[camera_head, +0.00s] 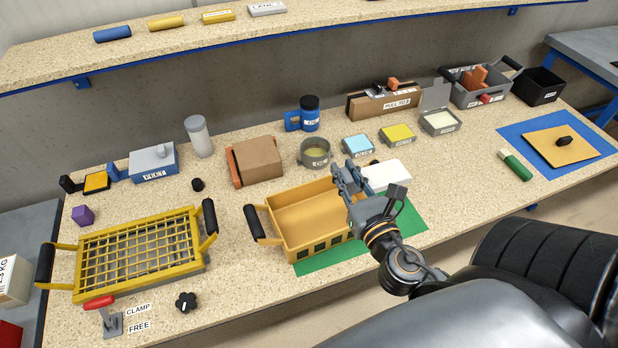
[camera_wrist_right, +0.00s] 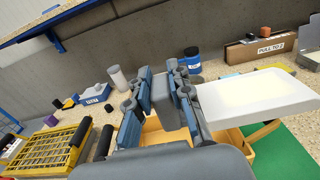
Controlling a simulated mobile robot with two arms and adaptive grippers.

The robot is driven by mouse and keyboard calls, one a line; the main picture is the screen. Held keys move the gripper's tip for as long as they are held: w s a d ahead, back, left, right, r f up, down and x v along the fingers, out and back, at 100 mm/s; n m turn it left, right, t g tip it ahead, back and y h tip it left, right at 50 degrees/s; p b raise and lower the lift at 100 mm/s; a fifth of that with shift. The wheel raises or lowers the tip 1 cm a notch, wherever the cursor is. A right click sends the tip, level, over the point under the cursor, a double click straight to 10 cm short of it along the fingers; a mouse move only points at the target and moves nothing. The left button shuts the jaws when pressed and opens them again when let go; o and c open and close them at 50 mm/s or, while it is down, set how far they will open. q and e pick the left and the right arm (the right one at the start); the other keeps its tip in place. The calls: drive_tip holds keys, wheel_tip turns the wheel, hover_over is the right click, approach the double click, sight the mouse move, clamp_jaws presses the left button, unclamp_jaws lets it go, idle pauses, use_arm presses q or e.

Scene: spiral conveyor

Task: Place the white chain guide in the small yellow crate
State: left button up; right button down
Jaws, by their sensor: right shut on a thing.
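The white chain guide (camera_head: 388,175) is a flat white slab. It also shows large at the right of the wrist view (camera_wrist_right: 258,94), running out to the right from my fingers. My right gripper (camera_head: 350,178) is shut on its near end and holds it above the right part of the small yellow crate (camera_head: 277,237). Most of the slab extends beyond the crate's right side. The crate is open at the top and looks empty; my gripper and wrist hide its right end. My left gripper is not in view.
The crate stands on a green mat (camera_head: 413,217). A yellow mesh-covered crate (camera_head: 75,265) with black handles stands at the left. Behind are a brown box (camera_head: 258,158), a grey round pot (camera_head: 315,152) and blue and yellow boxes. Bare table lies between the two yellow crates.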

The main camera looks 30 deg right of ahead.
use_arm(q)
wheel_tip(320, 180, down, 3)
drive_tip(key=b, duration=0.3)
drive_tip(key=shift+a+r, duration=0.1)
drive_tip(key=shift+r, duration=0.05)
use_arm(e)
drive_tip(key=w+f, duration=1.1)
drive_tip(key=shift+f, duration=0.35)
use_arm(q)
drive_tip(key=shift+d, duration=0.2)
use_arm(e)
drive_tip(key=shift+d, duration=0.1)
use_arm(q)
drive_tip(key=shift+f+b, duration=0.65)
use_arm(e)
drive_tip(key=shift+f, duration=0.65)
drive_tip(key=c, duration=1.2)
unclamp_jaws()
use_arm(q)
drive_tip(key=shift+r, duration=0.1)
use_arm(e)
drive_tip(key=shift+r, duration=0.1)
